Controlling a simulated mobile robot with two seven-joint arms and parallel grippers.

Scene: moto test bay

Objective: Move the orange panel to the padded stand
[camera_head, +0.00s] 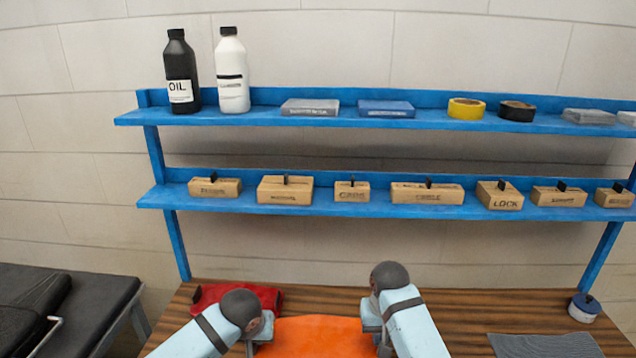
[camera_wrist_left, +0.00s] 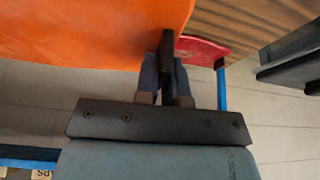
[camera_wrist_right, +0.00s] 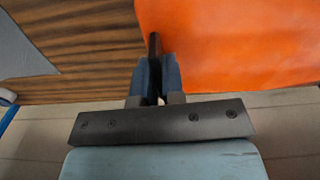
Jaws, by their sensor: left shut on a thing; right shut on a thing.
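The orange panel (camera_head: 315,338) lies between my two grippers at the bottom middle of the head view; its near part is cut off by the frame. My left gripper (camera_head: 262,330) is at its left side, and the left wrist view shows the fingers (camera_wrist_left: 166,80) shut at the edge of the panel (camera_wrist_left: 90,35). My right gripper (camera_head: 375,325) is at its right side, and the right wrist view shows the fingers (camera_wrist_right: 154,78) shut at the panel's edge (camera_wrist_right: 240,45). The padded stand is probably the black padded top (camera_head: 90,310) at the far left.
The wooden bench (camera_head: 470,300) carries a red piece (camera_head: 270,297) behind my left gripper, a grey mat (camera_head: 545,346) and a blue-and-white round container (camera_head: 584,307) at right. Blue shelves (camera_head: 330,207) behind hold bottles, tape rolls and several boxes. A gap separates bench and padded top.

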